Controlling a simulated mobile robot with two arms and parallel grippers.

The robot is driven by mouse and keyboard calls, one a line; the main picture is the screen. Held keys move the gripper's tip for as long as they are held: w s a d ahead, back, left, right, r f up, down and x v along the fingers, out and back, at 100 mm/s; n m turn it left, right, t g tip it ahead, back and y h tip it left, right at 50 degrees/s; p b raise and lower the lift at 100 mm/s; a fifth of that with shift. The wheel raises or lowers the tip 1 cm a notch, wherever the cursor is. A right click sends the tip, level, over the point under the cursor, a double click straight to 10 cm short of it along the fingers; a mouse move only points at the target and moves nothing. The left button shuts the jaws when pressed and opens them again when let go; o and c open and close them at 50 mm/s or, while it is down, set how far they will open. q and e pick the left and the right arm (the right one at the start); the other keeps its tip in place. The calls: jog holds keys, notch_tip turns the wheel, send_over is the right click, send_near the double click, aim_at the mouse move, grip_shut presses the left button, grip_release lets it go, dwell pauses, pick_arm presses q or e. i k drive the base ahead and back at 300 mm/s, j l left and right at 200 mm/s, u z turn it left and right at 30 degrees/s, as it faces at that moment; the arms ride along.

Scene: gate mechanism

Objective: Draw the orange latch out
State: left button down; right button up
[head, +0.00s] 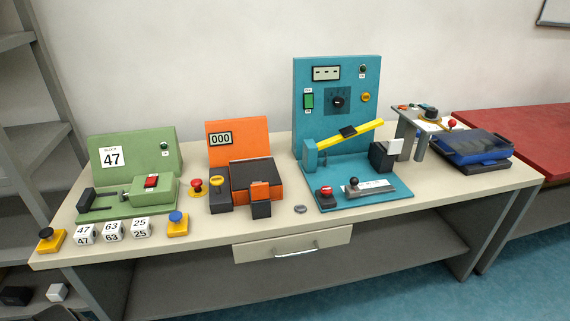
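An orange piece (260,190), which looks like the orange latch, sits on a small dark block at the front of the orange station (238,142). The station has an upright orange panel with a display reading 000 and a dark box (254,173) with orange sides below it. How far the orange piece is seated in the block is too small to tell. Neither of my grippers shows in the head view.
Left stands a green station (130,150) with number cubes (113,230) in front. Right is a teal station (310,90) with a raised yellow bar (365,130). A small grey disc (300,209) lies nearby.

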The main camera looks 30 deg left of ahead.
aim_at(259, 190)
jog(key=u, duration=1.2)
